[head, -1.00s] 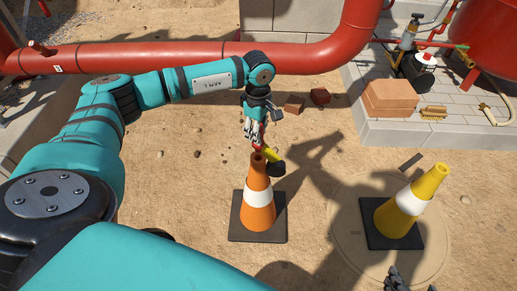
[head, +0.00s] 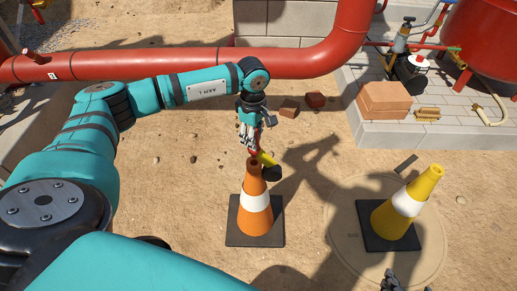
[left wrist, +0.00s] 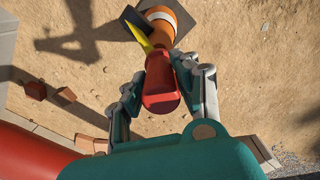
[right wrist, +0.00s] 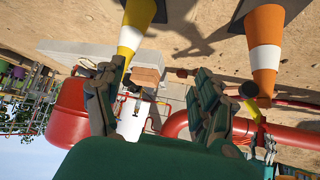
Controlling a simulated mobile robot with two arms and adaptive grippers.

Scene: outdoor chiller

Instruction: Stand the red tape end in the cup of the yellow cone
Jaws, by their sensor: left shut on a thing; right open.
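My left gripper (head: 250,140) is shut on the red tape end (left wrist: 160,85), above and behind the orange cone (head: 255,218). A short yellow piece (head: 266,158) with a black end (head: 271,173) shows beside the red part and the orange cone's tip. I cannot tell whether the red part touches that cone. The yellow cone (head: 407,207) stands upright to the right on a black base; it also shows in the right wrist view (right wrist: 133,30). The inside of its top cannot be made out. My right gripper (right wrist: 152,88) is open and empty, only its tips showing at the bottom of the head view.
A red pipe (head: 180,63) runs across the back. A paved ledge (head: 395,132) at the back right carries bricks (head: 384,100) and a brush (head: 428,114). Loose bricks (head: 289,107) lie on the sand. The sand between the cones is clear.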

